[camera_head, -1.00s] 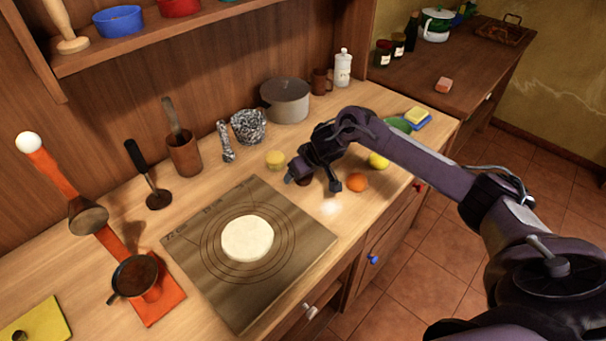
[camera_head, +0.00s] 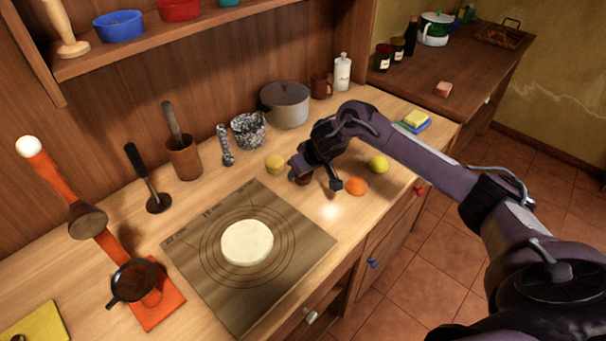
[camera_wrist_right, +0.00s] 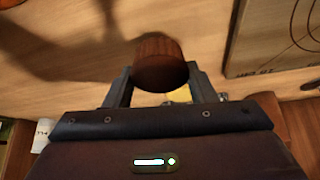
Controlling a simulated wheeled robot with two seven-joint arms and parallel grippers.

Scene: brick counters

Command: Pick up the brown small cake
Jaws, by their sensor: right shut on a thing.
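The brown small cake (camera_wrist_right: 160,64) is between the two fingers of my right gripper (camera_wrist_right: 158,88) in the right wrist view. The fingers are shut on its sides. In the head view my right gripper (camera_head: 318,184) is low over the counter, and only a dark bit of the cake (camera_head: 304,180) shows beside a finger. I cannot tell whether the cake still touches the counter. My left gripper is in neither view.
A yellow small cake (camera_head: 275,164) stands just left of my right gripper. An orange (camera_head: 356,187) and a lemon (camera_head: 378,164) lie to its right. A board (camera_head: 290,243) with round dough (camera_head: 247,242) lies in front. A grey pot (camera_head: 285,104) stands behind.

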